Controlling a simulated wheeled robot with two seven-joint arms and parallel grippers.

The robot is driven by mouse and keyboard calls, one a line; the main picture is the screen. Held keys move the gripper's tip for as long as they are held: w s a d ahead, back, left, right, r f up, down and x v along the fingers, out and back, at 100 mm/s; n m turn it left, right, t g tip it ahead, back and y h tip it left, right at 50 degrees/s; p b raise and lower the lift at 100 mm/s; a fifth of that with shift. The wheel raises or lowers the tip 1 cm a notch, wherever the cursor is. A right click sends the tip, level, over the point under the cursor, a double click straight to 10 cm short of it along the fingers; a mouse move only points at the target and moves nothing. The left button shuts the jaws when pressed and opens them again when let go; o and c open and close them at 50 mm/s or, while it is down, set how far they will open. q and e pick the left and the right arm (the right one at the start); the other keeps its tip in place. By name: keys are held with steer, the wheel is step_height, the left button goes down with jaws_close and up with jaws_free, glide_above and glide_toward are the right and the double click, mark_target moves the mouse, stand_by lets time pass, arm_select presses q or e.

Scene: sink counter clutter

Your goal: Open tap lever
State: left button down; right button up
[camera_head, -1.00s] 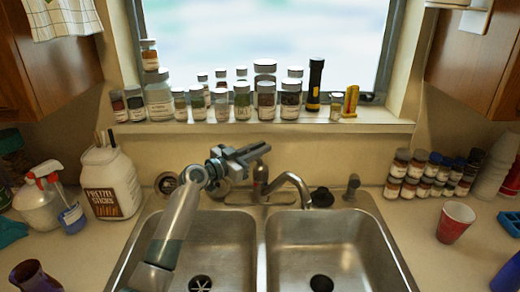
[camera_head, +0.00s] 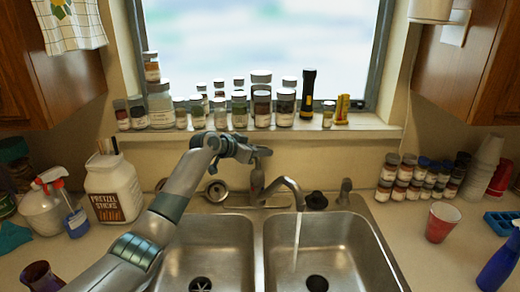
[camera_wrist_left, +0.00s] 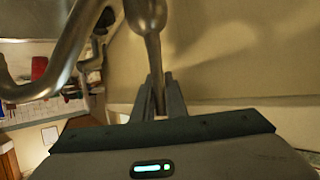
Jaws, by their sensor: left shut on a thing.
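The metal tap (camera_head: 289,184) stands behind the divide of the double sink, its curved spout over the right basin. A thin pale stream (camera_head: 297,238) falls from the spout. The tap lever (camera_wrist_left: 153,58) is a slim metal rod that widens into a rounded body in the left wrist view. My left gripper (camera_wrist_left: 158,98) is shut on the lever's thin end, with one finger on each side. In the head view my left gripper (camera_head: 262,153) is above the tap base and partly hides the lever. My right gripper is not in view.
A pretzel tub (camera_head: 112,188) stands left, a red cup (camera_head: 441,222) right. Both sink basins (camera_head: 330,250) are empty of dishes.

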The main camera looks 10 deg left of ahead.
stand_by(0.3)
arm_select(q)
steer(key=c, duration=1.8)
jaws_free()
steer(key=shift+w+d+f, duration=0.1)
steer(key=shift+o, duration=0.2)
steer(key=shift+b+v, duration=0.45)
steer(key=shift+v, duration=0.65)
steer(key=b+v, duration=0.4)
steer(key=v, duration=1.1)
steer(key=shift+r+b, duration=0.3)
steer(key=shift+b, duration=0.1)
